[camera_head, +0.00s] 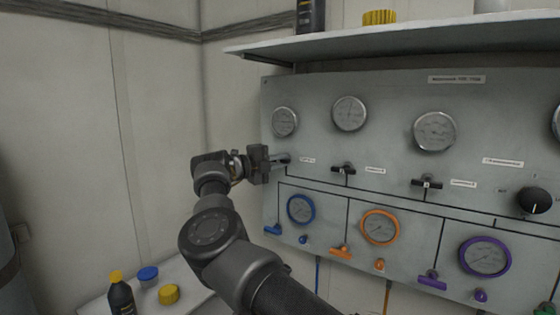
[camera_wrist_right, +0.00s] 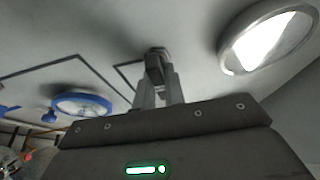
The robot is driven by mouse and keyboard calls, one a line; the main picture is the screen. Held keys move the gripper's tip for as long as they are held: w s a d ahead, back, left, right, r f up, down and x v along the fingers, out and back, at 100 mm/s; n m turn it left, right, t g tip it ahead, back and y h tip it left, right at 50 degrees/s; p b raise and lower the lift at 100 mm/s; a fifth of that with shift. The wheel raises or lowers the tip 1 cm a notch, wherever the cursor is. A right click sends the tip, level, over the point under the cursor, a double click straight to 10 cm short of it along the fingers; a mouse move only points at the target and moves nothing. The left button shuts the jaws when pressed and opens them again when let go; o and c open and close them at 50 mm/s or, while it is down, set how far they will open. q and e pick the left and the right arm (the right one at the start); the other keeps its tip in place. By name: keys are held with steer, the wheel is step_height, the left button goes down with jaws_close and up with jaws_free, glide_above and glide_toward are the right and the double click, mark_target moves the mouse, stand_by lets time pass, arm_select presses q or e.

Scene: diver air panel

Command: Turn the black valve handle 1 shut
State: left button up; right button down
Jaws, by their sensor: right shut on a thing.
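My right gripper (camera_head: 284,160) is at the left end of the grey panel (camera_head: 390,100), below the leftmost silver gauge (camera_head: 285,121). In the right wrist view its two fingers (camera_wrist_right: 158,90) are closed on a small dark handle (camera_wrist_right: 155,58) against the panel. This is the leftmost black valve handle; in the head view my gripper hides it, and its exact angle is hard to tell. Two other black valve handles, a middle one (camera_head: 343,169) and a right one (camera_head: 427,184), sit further right on the same row. My left gripper is not in view.
Below are a blue-ringed gauge (camera_head: 301,209), an orange-ringed gauge (camera_head: 380,226) and a purple-ringed gauge (camera_head: 485,257), with coloured handles. A shelf (camera_head: 400,42) juts out above the panel. A black bottle (camera_head: 121,295) and caps stand on a white surface at lower left.

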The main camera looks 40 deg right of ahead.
stand_by(0.5)
steer(key=c, duration=1.5)
jaws_free()
steer(key=shift+a, duration=0.1)
steer(key=shift+a+f, duration=0.1)
steer(key=shift+a, duration=0.2)
steer(key=shift+w+a+b, duration=0.2)
steer(key=shift+a+b, duration=0.3)
steer(key=shift+a, duration=1.15)
steer(key=shift+w+a+b, duration=0.15)
steer(key=shift+a+b, duration=0.3)
steer(key=shift+a, duration=1.25)
steer(key=shift+w+a+b, duration=0.2)
steer(key=shift+a+b, duration=0.3)
steer(key=shift+a, duration=1.15)
